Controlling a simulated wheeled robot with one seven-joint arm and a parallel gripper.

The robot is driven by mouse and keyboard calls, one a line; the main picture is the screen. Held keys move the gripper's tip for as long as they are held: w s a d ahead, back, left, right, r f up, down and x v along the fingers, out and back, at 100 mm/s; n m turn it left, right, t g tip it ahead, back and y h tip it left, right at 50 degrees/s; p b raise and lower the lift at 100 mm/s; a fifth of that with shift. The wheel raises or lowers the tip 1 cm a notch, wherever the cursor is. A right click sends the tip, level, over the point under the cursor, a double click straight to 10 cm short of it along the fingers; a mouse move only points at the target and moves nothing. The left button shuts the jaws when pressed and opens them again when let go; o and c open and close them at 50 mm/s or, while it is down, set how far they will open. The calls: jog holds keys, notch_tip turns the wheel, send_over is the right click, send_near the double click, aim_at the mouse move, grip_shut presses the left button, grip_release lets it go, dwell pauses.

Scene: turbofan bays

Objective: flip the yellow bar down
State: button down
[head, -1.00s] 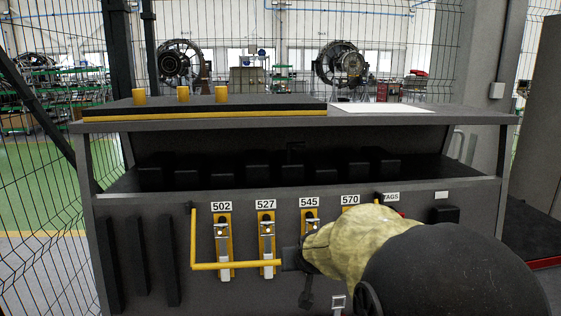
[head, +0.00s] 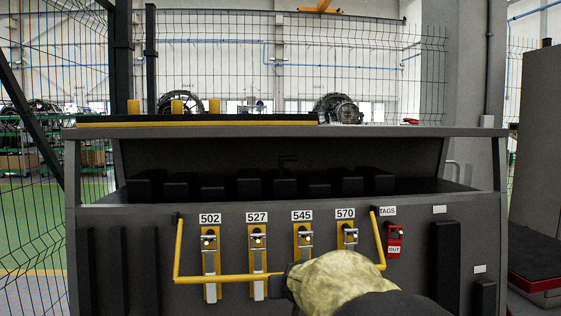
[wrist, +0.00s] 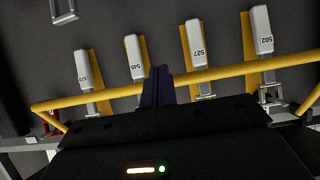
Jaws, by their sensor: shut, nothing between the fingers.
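The yellow bar (head: 228,279) is a U-shaped handle on the grey bench front, its two side arms attached at dark pivots at upper left and upper right. Its crosspiece runs across in front of the lower parts of the latches labelled 502, 527, 545 and 570, apparently standing out from the panel. It also crosses the wrist view (wrist: 225,72). My gripper (head: 281,283) is shut and empty at the middle of the crosspiece. In the wrist view its dark fingers (wrist: 158,86) overlap the bar between latches 545 and 527. I cannot tell whether they touch it. My arm hides part of the bar.
Latch 502 (head: 210,262) and latch 527 (head: 258,262) have yellow plates and grey handles. A red OUT tag (head: 395,242) hangs right of the bar. Dark vertical ribs flank the latches. The bench top (head: 400,131) overhangs above; wire fencing stands behind.

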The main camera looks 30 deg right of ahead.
jog(key=b+x, duration=0.2)
jog(key=b, duration=0.1)
jog(key=shift+f, duration=0.3)
jog(key=shift+w, duration=0.2)
dwell(0.4)
jog(key=s+a+f+p, duration=0.1)
jog(key=s+a+f, duration=0.1)
jog(key=s, duration=0.3)
jog(key=s+a+f+p, duration=0.2)
jog(key=s+a, duration=0.1)
jog(key=s, duration=0.3)
jog(key=shift+f, duration=0.4)
jog(key=shift+s+a, duration=0.1)
jog(key=shift+s, duration=0.1)
